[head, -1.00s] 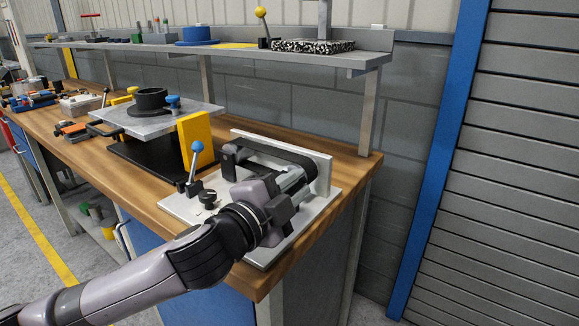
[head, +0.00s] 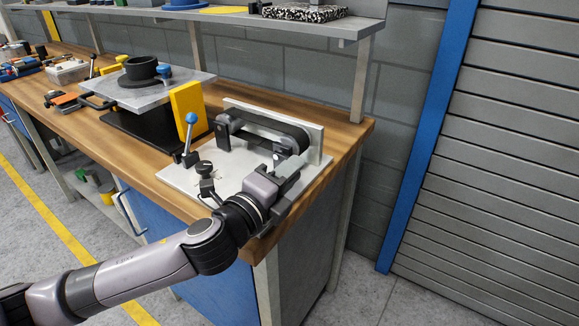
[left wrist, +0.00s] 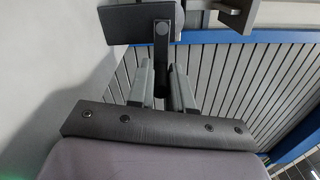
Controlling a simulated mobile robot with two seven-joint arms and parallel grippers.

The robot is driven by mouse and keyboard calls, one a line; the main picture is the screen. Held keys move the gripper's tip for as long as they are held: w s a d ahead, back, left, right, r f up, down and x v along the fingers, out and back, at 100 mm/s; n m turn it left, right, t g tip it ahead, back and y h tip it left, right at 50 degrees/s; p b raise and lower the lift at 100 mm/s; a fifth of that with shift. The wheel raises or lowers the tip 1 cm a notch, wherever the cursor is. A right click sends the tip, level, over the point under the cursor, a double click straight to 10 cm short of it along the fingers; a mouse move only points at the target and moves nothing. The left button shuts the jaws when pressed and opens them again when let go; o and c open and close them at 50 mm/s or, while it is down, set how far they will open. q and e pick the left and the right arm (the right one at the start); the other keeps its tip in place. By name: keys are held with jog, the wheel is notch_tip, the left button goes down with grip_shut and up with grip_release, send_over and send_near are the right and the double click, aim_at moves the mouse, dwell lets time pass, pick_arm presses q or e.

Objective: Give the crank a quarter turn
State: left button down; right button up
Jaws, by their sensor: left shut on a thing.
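The crank unit stands on a pale base plate (head: 180,180) at the bench's right end. It has an upright pale panel (head: 314,143) and a dark belt-like housing (head: 265,128) in front. My left gripper (head: 287,168) is at the right end of this housing, low in front of the panel. In the left wrist view a dark crank arm (left wrist: 162,45) reaches down from a dark block (left wrist: 140,24). Its end is between the two grey fingers of my left gripper (left wrist: 163,75), which are shut on it. The gripped end is mostly hidden in the head view. My right gripper is out of view.
A blue-knobbed lever (head: 190,120) and a black knob (head: 205,170) stand on the base plate, left of my gripper. A yellow block (head: 188,108) is beside a raised grey plate (head: 150,93). A shelf (head: 330,29) runs above; floor to the right is clear.

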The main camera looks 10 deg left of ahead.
pick_arm(q)
jog(key=shift+w+a+r, duration=0.15)
jog(key=shift+r, duration=0.15)
jog(key=c, duration=1.3)
grip_release()
jog(key=shift+o, duration=1)
jog(key=shift+f, duration=0.1)
jog(key=v, duration=0.5)
jog(key=shift+s+f+b, duration=0.1)
jog(key=shift+s+b, duration=0.2)
jog(key=shift+s, duration=0.1)
jog(key=shift+v, duration=0.8)
